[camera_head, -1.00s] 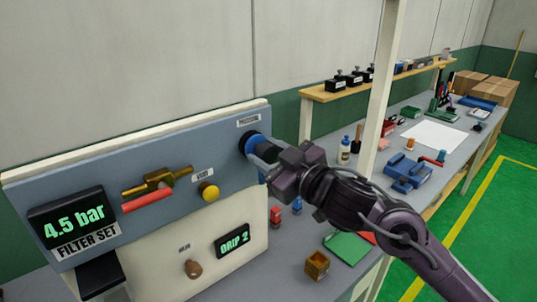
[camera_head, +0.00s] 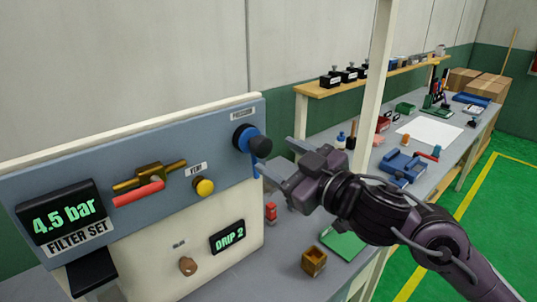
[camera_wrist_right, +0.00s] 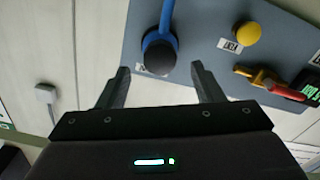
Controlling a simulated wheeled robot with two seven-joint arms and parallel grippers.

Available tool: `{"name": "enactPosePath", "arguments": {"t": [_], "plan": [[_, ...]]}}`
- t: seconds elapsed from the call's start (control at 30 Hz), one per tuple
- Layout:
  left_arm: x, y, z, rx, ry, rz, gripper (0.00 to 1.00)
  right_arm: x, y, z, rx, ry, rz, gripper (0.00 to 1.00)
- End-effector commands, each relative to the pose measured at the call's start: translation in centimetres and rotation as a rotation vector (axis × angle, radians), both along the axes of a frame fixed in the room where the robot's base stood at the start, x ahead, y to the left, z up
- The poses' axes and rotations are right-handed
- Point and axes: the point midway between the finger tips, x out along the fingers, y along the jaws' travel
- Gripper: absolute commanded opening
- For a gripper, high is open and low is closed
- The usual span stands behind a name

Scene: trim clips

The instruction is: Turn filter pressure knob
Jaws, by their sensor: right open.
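The filter pressure knob (camera_head: 252,142) is blue with a black end and sits at the upper right of the blue-grey panel (camera_head: 100,185). It also shows in the right wrist view (camera_wrist_right: 160,52), beyond the gap between the fingers. My right gripper (camera_head: 278,160) is open and empty, just to the right of the knob and apart from it. In the wrist view its two fingers (camera_wrist_right: 160,85) are spread wide. The display (camera_head: 62,218) reads 4.5 bar, above a FILTER SET label. My left gripper is not in view.
The panel also carries a yellow button (camera_head: 204,187), a brass valve with a red handle (camera_head: 138,194), a DRIP 2 display (camera_head: 227,236) and a brown knob (camera_head: 188,265). A white post (camera_head: 374,90) stands right of the gripper. The bench behind holds a blue vise (camera_head: 402,166).

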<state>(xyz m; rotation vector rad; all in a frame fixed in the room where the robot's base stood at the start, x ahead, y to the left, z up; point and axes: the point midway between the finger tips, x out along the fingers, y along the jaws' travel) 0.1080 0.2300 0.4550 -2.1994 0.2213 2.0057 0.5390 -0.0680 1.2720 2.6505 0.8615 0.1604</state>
Motion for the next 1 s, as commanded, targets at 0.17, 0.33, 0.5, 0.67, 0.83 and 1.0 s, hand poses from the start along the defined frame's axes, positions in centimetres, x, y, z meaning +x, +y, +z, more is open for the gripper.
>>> {"name": "enactPosePath", "arguments": {"t": [0.17, 0.33, 0.5, 0.67, 0.83, 1.0], "plan": [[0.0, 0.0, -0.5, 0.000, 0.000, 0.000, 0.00, -1.5, -1.2, -0.1, -0.002, 0.001, -0.002, 0.60], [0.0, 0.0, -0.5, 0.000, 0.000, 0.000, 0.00, -1.8, -1.3, 0.0, 0.000, 0.001, 0.000, 0.60], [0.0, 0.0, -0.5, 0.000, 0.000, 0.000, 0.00, -1.8, -1.3, 0.0, 0.002, 0.001, 0.000, 0.60], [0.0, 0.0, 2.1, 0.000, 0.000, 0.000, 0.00, -1.8, -0.9, 0.9, 0.090, 0.070, 0.015, 0.60], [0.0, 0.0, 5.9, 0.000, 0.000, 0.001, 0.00, -1.9, -0.9, 1.3, 0.289, 0.214, 0.016, 0.60], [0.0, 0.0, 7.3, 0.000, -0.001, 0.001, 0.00, -1.7, -1.3, 0.6, 0.400, 0.291, 0.001, 0.60]]}}
